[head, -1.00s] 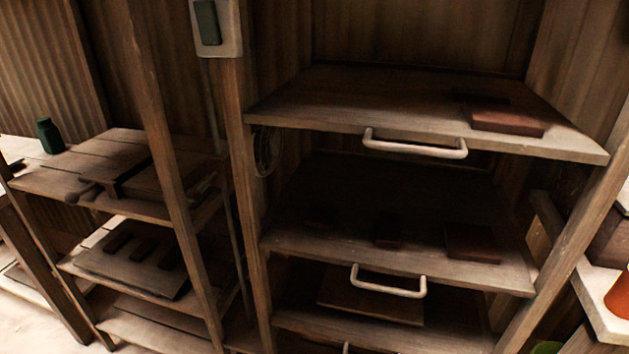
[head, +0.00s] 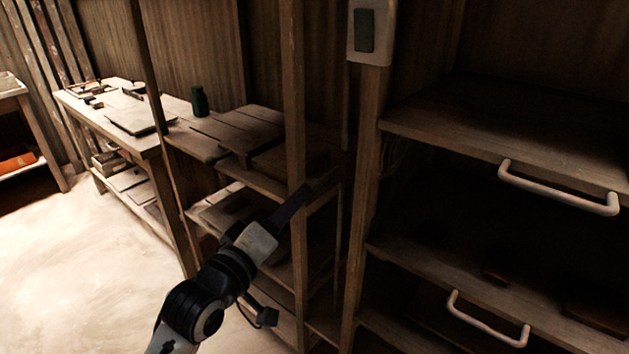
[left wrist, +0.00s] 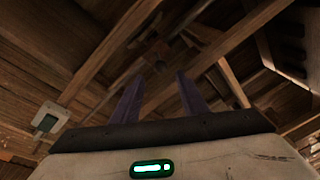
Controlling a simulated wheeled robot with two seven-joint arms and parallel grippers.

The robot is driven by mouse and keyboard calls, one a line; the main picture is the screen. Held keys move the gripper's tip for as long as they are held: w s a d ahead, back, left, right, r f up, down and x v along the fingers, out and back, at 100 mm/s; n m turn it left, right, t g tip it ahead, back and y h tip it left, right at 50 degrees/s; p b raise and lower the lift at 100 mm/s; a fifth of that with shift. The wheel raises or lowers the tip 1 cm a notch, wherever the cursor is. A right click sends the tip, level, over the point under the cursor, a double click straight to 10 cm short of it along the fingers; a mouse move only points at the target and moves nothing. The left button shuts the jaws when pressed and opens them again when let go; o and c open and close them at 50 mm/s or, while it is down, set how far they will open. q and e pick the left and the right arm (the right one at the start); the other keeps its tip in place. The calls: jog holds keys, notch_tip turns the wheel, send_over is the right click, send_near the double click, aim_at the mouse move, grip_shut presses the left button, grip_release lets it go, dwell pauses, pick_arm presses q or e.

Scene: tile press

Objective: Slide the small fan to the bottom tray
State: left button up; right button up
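My left gripper (head: 293,204) reaches up in front of the left shelf unit in the head view. In the left wrist view its two fingers (left wrist: 160,98) stand apart with nothing between them, so it is open. The small fan is not clearly visible now; the spot beside the post under the top tray is dark. The top tray (head: 470,138) and the tray below it (head: 400,258) belong to the right rack. Each has a pale handle, the upper (head: 560,190) and the lower (head: 487,320). The bottom tray cannot be made out. My right gripper is not in view.
A wooden post (head: 367,180) with a switch box (head: 369,32) stands between rack and left shelves. Another post (head: 293,100) is close to my left gripper. A green bottle (head: 199,101) stands on the left shelf. Open floor (head: 90,240) lies at left.

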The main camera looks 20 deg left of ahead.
aim_at(314, 181)
pick_arm(q)
jog(key=w, duration=0.3)
jog(key=w+d, duration=0.1)
jog(key=w, duration=0.4)
jog(key=shift+w+d+f, duration=0.1)
jog(key=shift+w+d, duration=0.15)
jog(key=shift+w, duration=0.1)
grip_shut()
